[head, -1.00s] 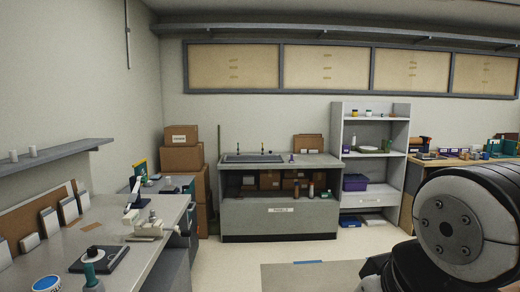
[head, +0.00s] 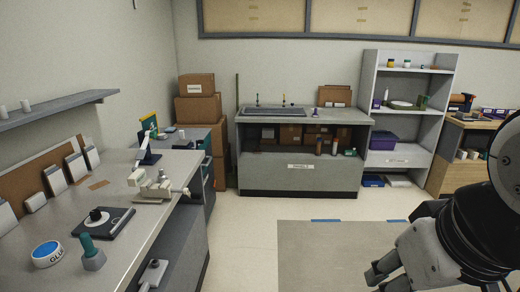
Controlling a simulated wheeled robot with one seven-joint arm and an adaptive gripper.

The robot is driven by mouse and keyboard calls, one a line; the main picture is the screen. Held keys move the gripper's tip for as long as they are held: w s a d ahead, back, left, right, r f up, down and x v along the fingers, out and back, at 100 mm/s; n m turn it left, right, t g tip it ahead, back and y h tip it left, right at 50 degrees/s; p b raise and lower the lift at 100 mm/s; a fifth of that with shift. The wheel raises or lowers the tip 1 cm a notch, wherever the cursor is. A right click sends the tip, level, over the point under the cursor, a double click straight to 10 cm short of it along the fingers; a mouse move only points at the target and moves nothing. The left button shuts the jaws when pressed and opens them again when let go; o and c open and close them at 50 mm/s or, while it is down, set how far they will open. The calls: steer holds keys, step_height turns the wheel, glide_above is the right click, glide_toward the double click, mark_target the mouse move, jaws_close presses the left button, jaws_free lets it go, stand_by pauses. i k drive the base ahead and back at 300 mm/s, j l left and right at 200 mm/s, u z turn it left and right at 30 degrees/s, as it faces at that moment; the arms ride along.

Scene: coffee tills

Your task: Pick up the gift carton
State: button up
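I cannot tell which thing is the gift carton; no carton in view is readable as such. Brown cartons (head: 197,109) stand stacked on the floor left of the grey counter, the upper ones with pale labels too small to read. Smaller brown boxes (head: 290,134) sit in the counter's open shelf. My gripper (head: 377,278) is at the lower right, above the floor and far from all these boxes. Its fingers are partly cut off by the bottom edge, so its opening is unclear. I see nothing held.
A grey workbench (head: 128,212) with a glue tin (head: 46,253) and small tools runs along the left. The grey counter (head: 300,172) and a white shelf unit (head: 411,61) stand at the back wall. A grey mat (head: 325,258) lies on open floor in the middle.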

mark_target(376, 104)
steer(key=i+z, duration=0.2)
steer(key=i, duration=1.65)
steer(key=i+z, duration=0.2)
steer(key=i, duration=0.45)
steer(key=i+j+z, duration=0.2)
steer(key=i, duration=0.45)
steer(key=i+z, duration=0.2)
steer(key=i, duration=0.4)
steer(key=i+l+z, duration=0.15)
steer(key=i+z, duration=0.7)
steer(key=i+j+z, duration=0.4)
steer(key=i, duration=0.15)
steer(key=i+l, duration=0.1)
steer(key=i, duration=0.3)
steer(key=i+l, duration=0.15)
steer(key=i, duration=0.25)
steer(key=i+u, duration=0.3)
steer(key=u, duration=0.15)
steer(key=i+l+u, duration=0.15)
steer(key=i+u, duration=0.15)
steer(key=u, duration=0.15)
steer(key=i+l+u, duration=0.2)
steer(key=u, duration=0.3)
steer(key=i+l+u, duration=0.3)
steer(key=u, duration=0.15)
